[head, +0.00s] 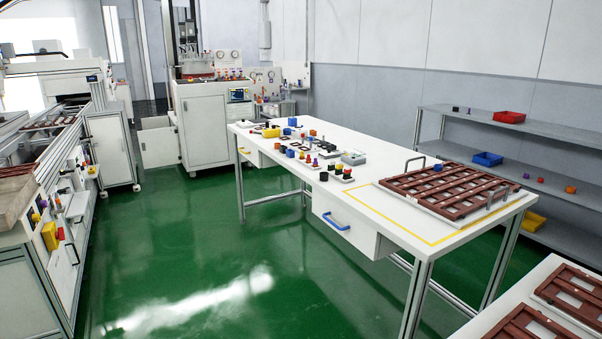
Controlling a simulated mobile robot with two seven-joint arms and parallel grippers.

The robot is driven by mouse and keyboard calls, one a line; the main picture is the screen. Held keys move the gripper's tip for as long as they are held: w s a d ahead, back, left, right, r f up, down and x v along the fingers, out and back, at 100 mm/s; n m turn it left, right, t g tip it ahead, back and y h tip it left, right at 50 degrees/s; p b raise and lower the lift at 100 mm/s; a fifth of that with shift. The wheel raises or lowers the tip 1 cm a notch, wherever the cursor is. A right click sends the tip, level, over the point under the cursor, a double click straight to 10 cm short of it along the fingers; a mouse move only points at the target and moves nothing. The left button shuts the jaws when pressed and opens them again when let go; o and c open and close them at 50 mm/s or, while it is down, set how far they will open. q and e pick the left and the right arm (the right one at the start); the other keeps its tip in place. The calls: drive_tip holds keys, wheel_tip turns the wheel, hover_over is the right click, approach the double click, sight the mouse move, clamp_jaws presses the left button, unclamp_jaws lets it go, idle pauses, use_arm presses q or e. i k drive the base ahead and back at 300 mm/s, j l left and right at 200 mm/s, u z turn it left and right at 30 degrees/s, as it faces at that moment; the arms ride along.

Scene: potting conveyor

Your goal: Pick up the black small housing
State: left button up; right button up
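Several small dark parts lie among coloured ones on the white table (283,200). One small black piece (324,176) sits near the middle of the table's front edge, left of the red-topped and yellow pieces. Another dark piece (456,109) is on the upper shelf at right. They are too small and far off to tell which is the black small housing. Neither of my grippers is in view.
A brown slotted frame on a tray (409,209) fills the table's right end. A drawer with a blue handle (337,222) hangs below. A grey shelf (560,135) with red and blue bins stands behind. A conveyor (55,125) runs at left. Green floor (165,240) between is clear.

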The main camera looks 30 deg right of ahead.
sight(324, 176)
drive_tip(key=i+z, duration=0.3)
drive_tip(key=i, duration=0.35)
drive_tip(key=i+j+z, duration=0.25)
drive_tip(key=i, duration=0.4)
drive_tip(key=l, duration=0.1)
